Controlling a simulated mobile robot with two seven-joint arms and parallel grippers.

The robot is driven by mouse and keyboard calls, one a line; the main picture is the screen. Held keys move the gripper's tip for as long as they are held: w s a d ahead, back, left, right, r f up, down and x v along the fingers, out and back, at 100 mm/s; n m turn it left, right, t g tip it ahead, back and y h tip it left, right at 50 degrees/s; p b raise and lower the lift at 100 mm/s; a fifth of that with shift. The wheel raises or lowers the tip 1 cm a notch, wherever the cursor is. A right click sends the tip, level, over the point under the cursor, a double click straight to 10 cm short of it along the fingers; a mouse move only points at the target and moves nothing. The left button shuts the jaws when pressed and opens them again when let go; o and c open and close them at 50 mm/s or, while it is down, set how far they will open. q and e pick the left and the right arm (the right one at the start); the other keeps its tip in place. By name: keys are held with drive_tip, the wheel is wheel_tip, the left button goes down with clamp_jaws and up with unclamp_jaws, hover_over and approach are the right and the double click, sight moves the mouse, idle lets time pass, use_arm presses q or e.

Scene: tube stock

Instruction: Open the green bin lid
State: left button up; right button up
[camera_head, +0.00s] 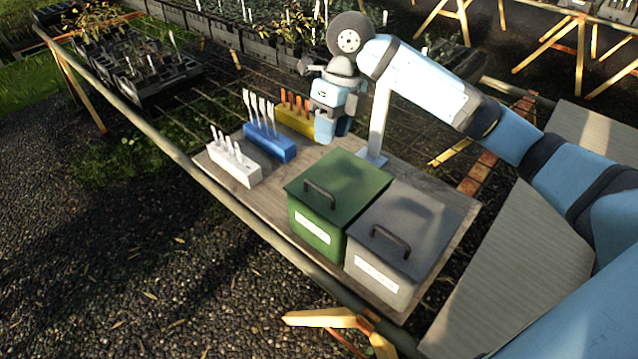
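The green bin (317,235) stands on the wooden board (450,197), with a white label on its front. Its green lid (350,182) lies flat and closed on top, with a dark bar handle (320,194) near the front left edge. My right gripper (331,131) hangs above the board behind the green bin, beside the yellow rack and apart from the lid and handle. Its fingers are small and seen from behind the wrist, so their opening is unclear. My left gripper is out of view.
A grey bin (377,284) with a closed lid and handle stands right beside the green bin. A pale upright post (379,122) stands behind the green bin.

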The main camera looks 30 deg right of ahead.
hover_over(325, 183)
drive_tip(key=s+a, duration=0.3)
drive_tip(key=s, duration=0.2)
drive_tip(key=shift+h, duration=0.3)
wheel_tip(325, 183, down, 13)
drive_tip(key=shift+w+d+f, duration=0.1)
clamp_jaws()
